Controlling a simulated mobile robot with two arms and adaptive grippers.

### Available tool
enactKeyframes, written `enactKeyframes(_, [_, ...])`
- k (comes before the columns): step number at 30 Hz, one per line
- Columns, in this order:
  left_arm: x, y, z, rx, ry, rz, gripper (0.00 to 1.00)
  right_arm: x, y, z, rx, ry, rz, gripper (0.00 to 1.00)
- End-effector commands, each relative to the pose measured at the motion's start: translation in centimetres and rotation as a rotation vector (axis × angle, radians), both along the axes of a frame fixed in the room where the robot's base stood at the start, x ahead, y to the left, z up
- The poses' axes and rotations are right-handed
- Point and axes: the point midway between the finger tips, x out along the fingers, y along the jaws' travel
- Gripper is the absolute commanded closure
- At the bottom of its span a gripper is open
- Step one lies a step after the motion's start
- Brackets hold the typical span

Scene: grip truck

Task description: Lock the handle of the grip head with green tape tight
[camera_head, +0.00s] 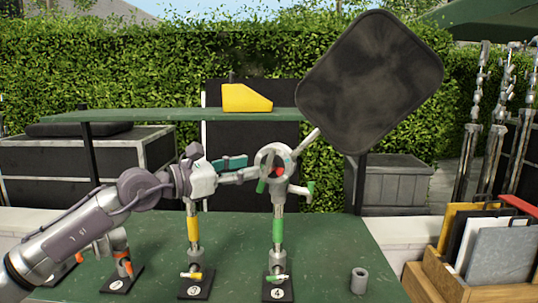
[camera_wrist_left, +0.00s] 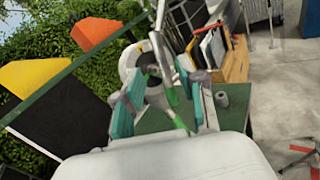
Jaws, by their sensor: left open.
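The grip head (camera_head: 274,160) tops the stand with green tape (camera_head: 277,230), numbered 4. My right gripper is out of view.
The yellow-taped stand (camera_head: 193,230) is behind my left wrist, and an orange-taped stand (camera_head: 122,260) is further left. A grey cylinder (camera_head: 359,280) is on the green table (camera_head: 330,240). A wooden crate (camera_head: 420,285) of boards is at right. A yellow block (camera_head: 246,98) sits on the back shelf.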

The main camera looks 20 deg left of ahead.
Motion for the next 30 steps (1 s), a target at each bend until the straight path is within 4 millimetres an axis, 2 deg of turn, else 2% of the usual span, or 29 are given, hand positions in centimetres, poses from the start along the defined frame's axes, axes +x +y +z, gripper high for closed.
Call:
enactKeyframes(1, [0.9,-0.9,0.5,-0.001,0.0,-0.003,0.6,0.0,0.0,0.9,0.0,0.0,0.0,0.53])
enactKeyframes(9, [4.4,-3.6,0.2,-0.003,0.001,-0.001,0.6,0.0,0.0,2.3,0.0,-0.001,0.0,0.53])
enactKeyframes(15, [5.4,-4.3,0.1,-0.001,0.0,0.0,0.6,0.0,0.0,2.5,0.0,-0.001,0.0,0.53])
enactKeyframes(23, [5.4,-4.3,0.0,-0.001,0.0,0.0,0.6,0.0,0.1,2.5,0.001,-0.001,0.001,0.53])
enactKeyframes(30, [5.4,-4.3,0.0,-0.001,0.001,0.0,0.98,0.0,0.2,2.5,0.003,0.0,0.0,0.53])
